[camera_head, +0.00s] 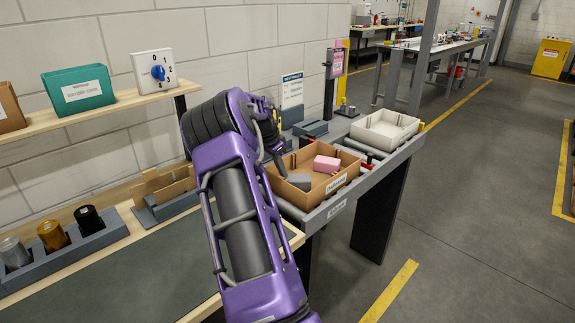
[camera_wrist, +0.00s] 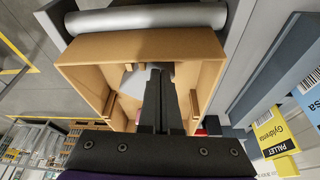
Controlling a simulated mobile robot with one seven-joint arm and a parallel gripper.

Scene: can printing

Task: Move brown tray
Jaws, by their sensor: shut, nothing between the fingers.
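The brown tray (camera_head: 316,201) is an open box with a white label on its front wall, resting on the roller conveyor just right of my arm. It holds a pink block (camera_head: 327,164) and a grey piece (camera_head: 299,182). In the wrist view, the brown tray (camera_wrist: 150,43) fills the middle, with the grey piece (camera_wrist: 131,80) inside and the pink block mostly hidden. My gripper (camera_wrist: 160,75) is shut and empty, its fingers over the tray. In the head view my arm hides part of the tray's left side; I cannot tell whether the fingers touch it.
A white tray (camera_head: 399,141) stands farther along the conveyor (camera_head: 345,202). A grey roller (camera_wrist: 148,17) lies beside the brown tray. At left are a workbench (camera_head: 128,281), a holder with cups (camera_head: 70,250) and a shelf (camera_head: 92,112) with a green box. The floor at right is clear.

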